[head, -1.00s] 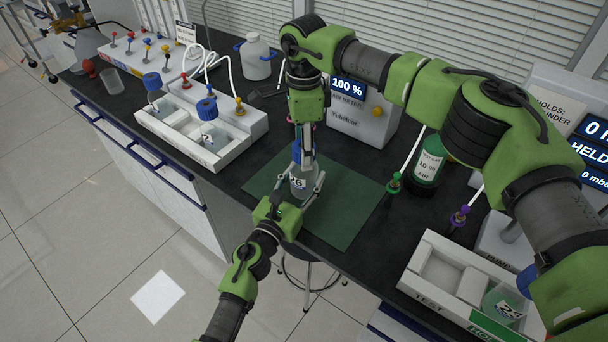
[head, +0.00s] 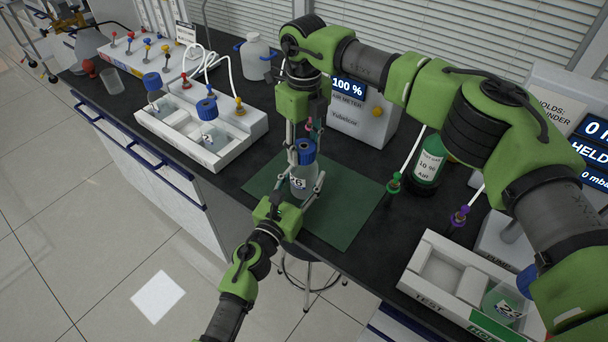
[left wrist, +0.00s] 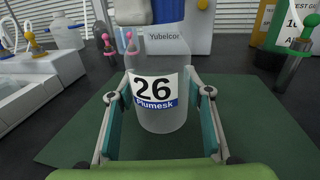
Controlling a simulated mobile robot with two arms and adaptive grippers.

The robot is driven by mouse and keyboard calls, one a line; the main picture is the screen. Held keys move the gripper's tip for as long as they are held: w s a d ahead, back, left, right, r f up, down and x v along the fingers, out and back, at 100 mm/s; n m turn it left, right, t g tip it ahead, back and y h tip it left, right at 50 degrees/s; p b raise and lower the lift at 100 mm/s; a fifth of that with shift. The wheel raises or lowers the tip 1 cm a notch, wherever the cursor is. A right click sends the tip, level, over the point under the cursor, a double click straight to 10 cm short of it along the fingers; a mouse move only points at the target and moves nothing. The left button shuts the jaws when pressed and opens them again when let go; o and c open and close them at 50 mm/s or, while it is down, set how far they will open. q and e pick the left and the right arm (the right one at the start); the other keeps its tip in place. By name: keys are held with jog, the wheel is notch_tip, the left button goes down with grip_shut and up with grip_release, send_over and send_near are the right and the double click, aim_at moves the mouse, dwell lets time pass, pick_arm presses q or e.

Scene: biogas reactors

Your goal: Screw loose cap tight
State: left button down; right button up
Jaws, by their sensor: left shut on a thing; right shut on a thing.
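A clear bottle (head: 298,185) labelled 26 stands upright on the green mat (head: 345,222); it also shows in the left wrist view (left wrist: 155,115). My left gripper (head: 301,194) is shut around the bottle's body, with one finger on each side in the left wrist view (left wrist: 162,122). A blue cap (head: 305,152) sits on the bottle's top. My right gripper (head: 305,141) comes from above and is shut on the cap. Whether a gap remains between cap and bottle neck cannot be told.
A white tray (head: 165,133) with blue-capped bottles stands at the left. The air meter (head: 367,126) is behind the mat, a green bottle (head: 429,160) to its right. A white test tray (head: 425,290) holds a bottle (head: 503,303) at the lower right. The mat's right side is clear.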

jog(key=o, duration=1.2)
jog(key=shift+r, duration=0.1)
jog(key=shift+r, duration=2.2)
jog(key=shift+c, duration=0.3)
jog(key=n, duration=0.1)
jog(key=r+n, duration=0.1)
jog(key=n, duration=0.1)
jog(key=shift+r, duration=0.3)
jog(key=r+n, duration=0.1)
jog(key=n, duration=0.1)
jog(key=r+n, duration=0.1)
jog(key=n, duration=0.1)
jog(key=shift+f, duration=0.15)
